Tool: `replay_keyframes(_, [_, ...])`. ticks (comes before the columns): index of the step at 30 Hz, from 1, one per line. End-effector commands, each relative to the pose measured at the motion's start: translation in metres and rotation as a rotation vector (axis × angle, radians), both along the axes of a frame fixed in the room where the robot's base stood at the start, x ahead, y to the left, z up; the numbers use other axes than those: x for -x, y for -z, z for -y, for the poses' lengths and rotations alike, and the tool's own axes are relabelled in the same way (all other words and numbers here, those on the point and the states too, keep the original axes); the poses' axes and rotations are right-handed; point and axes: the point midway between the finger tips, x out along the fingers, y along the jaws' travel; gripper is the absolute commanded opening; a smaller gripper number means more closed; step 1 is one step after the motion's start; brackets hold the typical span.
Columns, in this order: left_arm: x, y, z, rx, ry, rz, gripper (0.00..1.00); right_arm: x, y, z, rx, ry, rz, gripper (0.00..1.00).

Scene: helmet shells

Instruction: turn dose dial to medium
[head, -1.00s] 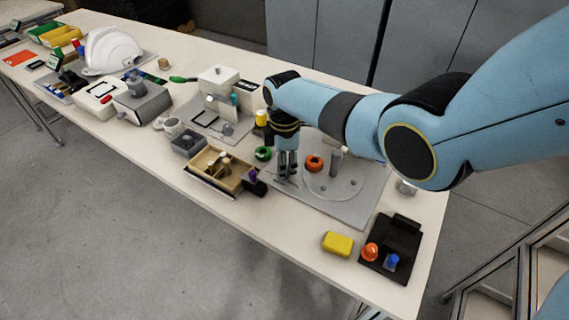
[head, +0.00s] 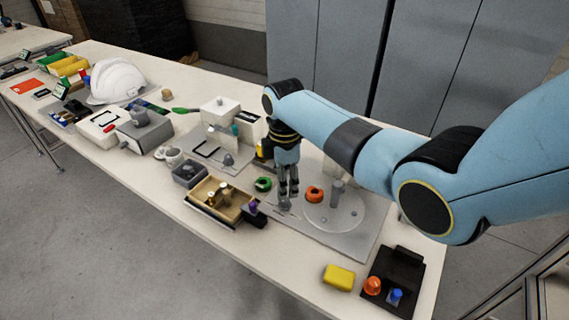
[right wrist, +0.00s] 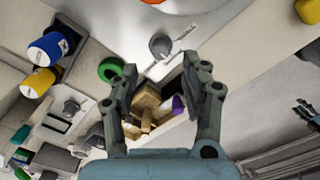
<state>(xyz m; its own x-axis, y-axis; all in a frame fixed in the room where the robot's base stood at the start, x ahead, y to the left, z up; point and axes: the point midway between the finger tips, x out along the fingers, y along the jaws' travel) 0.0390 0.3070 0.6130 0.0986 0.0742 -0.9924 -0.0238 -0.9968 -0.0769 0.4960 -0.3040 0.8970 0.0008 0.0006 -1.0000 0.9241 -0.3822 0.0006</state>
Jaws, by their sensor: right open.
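A small grey round knob (head: 284,204), possibly the dose dial, sits on a grey plate (head: 347,243) beside a thin marked strip. It also shows in the right wrist view (right wrist: 160,46); its setting is too small to read. My right gripper (head: 288,192) points down over the plate, close to the knob, between the green ring and the orange ring. In the right wrist view its fingers (right wrist: 168,88) are apart with nothing gripped, and the knob lies beyond the tips. Dark fingers at the right edge of that view look like my left gripper (right wrist: 306,114).
A green ring (head: 263,184) and an orange ring (head: 314,194) flank the gripper. A grey post (head: 337,192) stands on a round disc. A wooden drawer (head: 215,205) is at left. A yellow block (head: 339,277) and black box (head: 397,268) are at the near right.

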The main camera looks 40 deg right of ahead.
Motion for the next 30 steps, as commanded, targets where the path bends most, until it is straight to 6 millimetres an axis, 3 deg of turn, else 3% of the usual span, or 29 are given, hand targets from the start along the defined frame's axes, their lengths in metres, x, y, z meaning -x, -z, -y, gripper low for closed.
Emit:
replay_keyframes(6, [0.0,0.0,0.0,0.0,0.0,0.0,0.4,0.0,-0.045,0.0,0.001,0.001,0.002,0.46])
replay_keyframes(10, [-0.001,0.0,0.001,0.001,0.0,0.001,0.4,0.0,-0.06,0.0,0.0,0.0,0.0,0.46])
replay_keyframes(30, [-0.001,0.0,0.001,0.001,0.0,0.001,0.4,0.001,-0.066,-0.001,-0.001,0.0,-0.002,0.46])
